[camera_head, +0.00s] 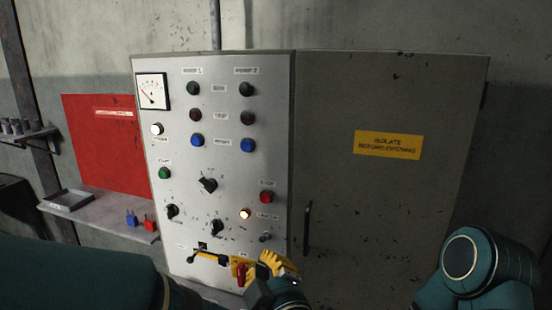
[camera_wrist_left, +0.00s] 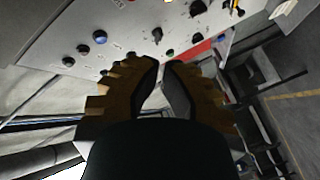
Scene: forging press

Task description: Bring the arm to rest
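My left gripper (camera_head: 274,264) has toothed yellow-orange fingers and is low in front of the grey control panel's bottom edge. In the left wrist view the fingertips (camera_wrist_left: 163,63) come together with no object visible between them; a pale gap shows lower down. Beside the gripper in the head view is a red handle on a yellow plate (camera_head: 238,272), partly covered by the fingers. I cannot tell whether the gripper touches the panel. My right gripper is out of view.
The control panel (camera_head: 225,140) carries lamps, buttons, knobs and a gauge (camera_head: 152,91). A grey cabinet door (camera_head: 390,200) with a black handle (camera_head: 307,228) adjoins it. At left, a shelf (camera_head: 95,215) holds a tray (camera_head: 66,200) and blue and red padlocks (camera_head: 149,225).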

